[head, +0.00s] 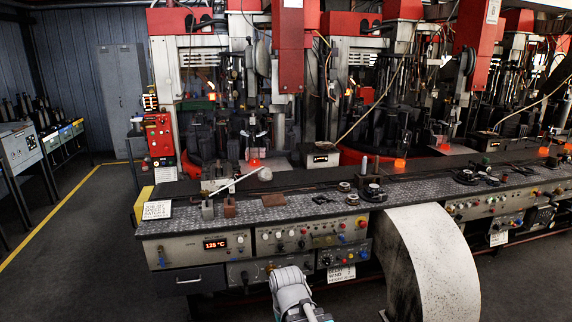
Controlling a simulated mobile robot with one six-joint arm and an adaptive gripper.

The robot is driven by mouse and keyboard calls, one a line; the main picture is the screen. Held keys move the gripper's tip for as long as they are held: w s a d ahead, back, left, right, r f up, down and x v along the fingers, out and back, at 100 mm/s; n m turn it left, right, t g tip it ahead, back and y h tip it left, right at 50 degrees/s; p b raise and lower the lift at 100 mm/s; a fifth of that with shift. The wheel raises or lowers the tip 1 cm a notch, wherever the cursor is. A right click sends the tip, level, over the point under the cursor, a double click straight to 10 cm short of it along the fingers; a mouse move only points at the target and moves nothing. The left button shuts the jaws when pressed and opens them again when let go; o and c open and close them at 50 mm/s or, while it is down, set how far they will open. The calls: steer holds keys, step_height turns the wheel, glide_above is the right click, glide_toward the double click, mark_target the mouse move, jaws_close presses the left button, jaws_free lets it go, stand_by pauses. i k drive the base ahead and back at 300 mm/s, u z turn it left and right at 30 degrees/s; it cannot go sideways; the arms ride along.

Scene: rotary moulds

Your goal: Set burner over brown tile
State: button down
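A brown tile (273,200) lies flat on the dark bench top, left of centre. A small brown block (229,208) stands in front and to its left. I cannot tell for sure which thing is the burner; a pale angled bar (235,181) with a rounded grey end (265,174) rests behind the tile and block, beside a small grey upright piece (208,210). Part of my grey arm shows at the bottom centre, in front of the bench. My gripper's fingers are not visible.
The long control bench (330,205) bears round dark fittings (373,192) at its middle and a white sign (157,210) at its left end. A large curved pale chute (432,260) blocks the front right. Red-and-white machines (195,90) stand behind. Dark floor (70,270) is open at left.

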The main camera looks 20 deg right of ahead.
mark_target(265, 174)
steer(key=z, duration=0.4)
steer(key=i, duration=1.05)
steer(key=z, duration=0.25)
